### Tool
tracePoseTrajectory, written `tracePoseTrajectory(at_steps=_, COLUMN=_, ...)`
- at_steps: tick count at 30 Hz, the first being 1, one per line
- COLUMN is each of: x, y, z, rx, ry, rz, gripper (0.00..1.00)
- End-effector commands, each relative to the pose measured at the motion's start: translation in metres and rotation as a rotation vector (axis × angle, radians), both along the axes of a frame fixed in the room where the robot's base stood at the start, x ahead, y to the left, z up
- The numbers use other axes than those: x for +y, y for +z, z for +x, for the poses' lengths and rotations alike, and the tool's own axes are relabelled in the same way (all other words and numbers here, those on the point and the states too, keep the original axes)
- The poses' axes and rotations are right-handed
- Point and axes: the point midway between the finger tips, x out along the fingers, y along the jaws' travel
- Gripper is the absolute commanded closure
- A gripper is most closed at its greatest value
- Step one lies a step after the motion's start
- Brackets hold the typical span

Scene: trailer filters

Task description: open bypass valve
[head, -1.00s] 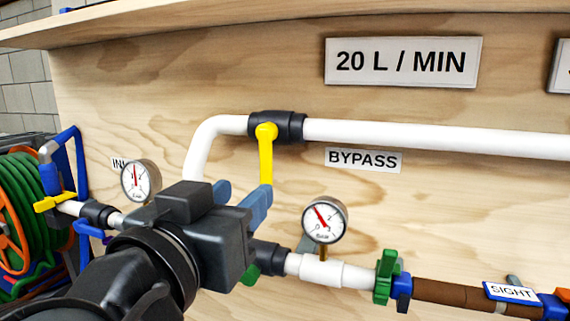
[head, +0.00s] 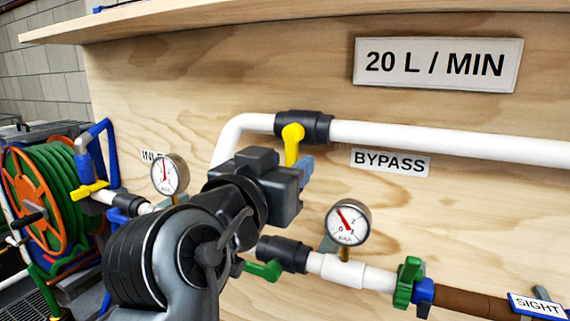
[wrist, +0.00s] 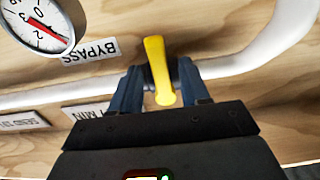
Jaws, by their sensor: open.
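The bypass valve is a black body (head: 303,127) on the white pipe, with a yellow lever handle (head: 292,142) pointing down across the pipe's line. The BYPASS label (head: 390,163) is below right of it. My gripper (head: 304,168) is at the handle's lower part and hides its end in the head view. In the wrist view, which is upside down, the yellow handle (wrist: 158,72) lies between my two blue fingers (wrist: 160,86). The fingers are open, with gaps showing on both sides of the handle.
A pressure gauge (head: 348,222) and a lower pipe with green handles (head: 408,282) are below right. The inlet gauge (head: 169,174), a yellow inlet lever (head: 88,189) and a green hose reel (head: 45,195) are at left. A wooden shelf (head: 200,22) overhangs above.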

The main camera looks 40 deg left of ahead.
Motion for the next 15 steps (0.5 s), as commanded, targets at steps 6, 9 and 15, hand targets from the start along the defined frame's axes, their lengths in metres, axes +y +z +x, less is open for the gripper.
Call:
tracePoseTrajectory(at_steps=6, x=0.0, y=-0.0002, z=-0.0003, rx=0.0, ry=0.0, rz=0.0, gripper=0.65)
tracePoseTrajectory(at_steps=9, x=0.0001, y=-0.0002, z=-0.0004, rx=0.0, ry=0.0, rz=0.0, gripper=0.74)
tracePoseTrajectory(at_steps=15, x=0.0001, y=-0.0002, z=-0.0005, rx=0.0, ry=0.0, rz=0.0, gripper=0.94)
